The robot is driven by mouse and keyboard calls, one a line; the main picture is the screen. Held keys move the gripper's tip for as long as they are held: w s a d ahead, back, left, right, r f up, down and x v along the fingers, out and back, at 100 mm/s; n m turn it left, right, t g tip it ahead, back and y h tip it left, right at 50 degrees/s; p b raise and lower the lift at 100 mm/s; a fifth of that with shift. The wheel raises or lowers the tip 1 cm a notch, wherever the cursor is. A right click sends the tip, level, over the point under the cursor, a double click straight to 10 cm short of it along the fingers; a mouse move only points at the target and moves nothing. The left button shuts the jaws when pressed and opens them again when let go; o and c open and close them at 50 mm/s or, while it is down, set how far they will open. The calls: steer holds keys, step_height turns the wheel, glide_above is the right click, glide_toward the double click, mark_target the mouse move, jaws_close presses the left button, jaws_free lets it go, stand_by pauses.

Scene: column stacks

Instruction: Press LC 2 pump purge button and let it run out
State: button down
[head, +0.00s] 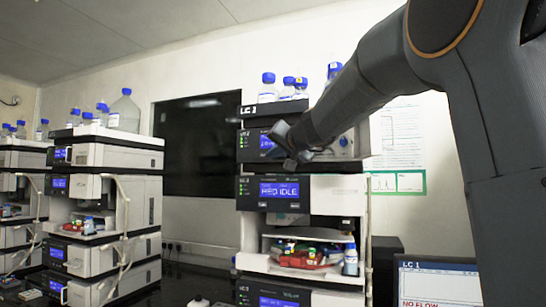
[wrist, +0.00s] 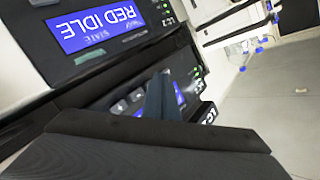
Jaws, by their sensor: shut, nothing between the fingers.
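The stack in the middle carries a label on its top tray (head: 270,108), which reads like LC 2 in the wrist view (wrist: 208,113). Directly below the tray is a dark-fronted module (head: 247,146) with a blue display and green lights. In the wrist view this module's panel (wrist: 122,104) shows small grey buttons beside its partly hidden display. My gripper (head: 291,163) is shut and empty in front of this panel. Its fingers (wrist: 162,97) cover part of the panel and display. I cannot tell whether they touch it.
Below is a module reading RED IDLE (head: 280,191), then an open bay with coloured items (head: 305,255). Blue-capped bottles (head: 268,88) stand on top. Another instrument stack (head: 105,180) stands left. A monitor (head: 435,283) reading NO FLOW is at lower right.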

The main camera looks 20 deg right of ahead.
steer(key=shift+s+a+b, duration=0.3)
steer(key=shift+s+a, duration=0.1)
steer(key=shift+s, duration=0.2)
steer(key=shift+s, duration=0.1)
steer(key=shift+s+a+b, duration=0.2)
steer(key=shift+s+a, duration=0.55)
steer(key=shift+s, duration=0.25)
steer(key=shift+s+a+b, duration=0.15)
steer(key=shift+s+a, duration=0.6)
steer(key=shift+s, duration=0.2)
steer(key=s+a+f+n+g, duration=0.1)
steer(key=s+f+g, duration=0.2)
steer(key=f, duration=0.9)
steer(key=s+a+f+n+g, duration=0.1)
steer(key=s+f+g, duration=0.15)
steer(key=f, duration=0.85)
steer(key=s+f+n+g, duration=0.15)
steer(key=s+f, duration=0.25)
steer(key=f, duration=0.8)
steer(key=s+d+f+n+g+h, duration=0.2)
steer(key=s+f+g, duration=0.6)
steer(key=s+f, duration=1.4)
steer(key=shift+s+h, duration=0.3)
steer(key=shift+s, duration=0.55)
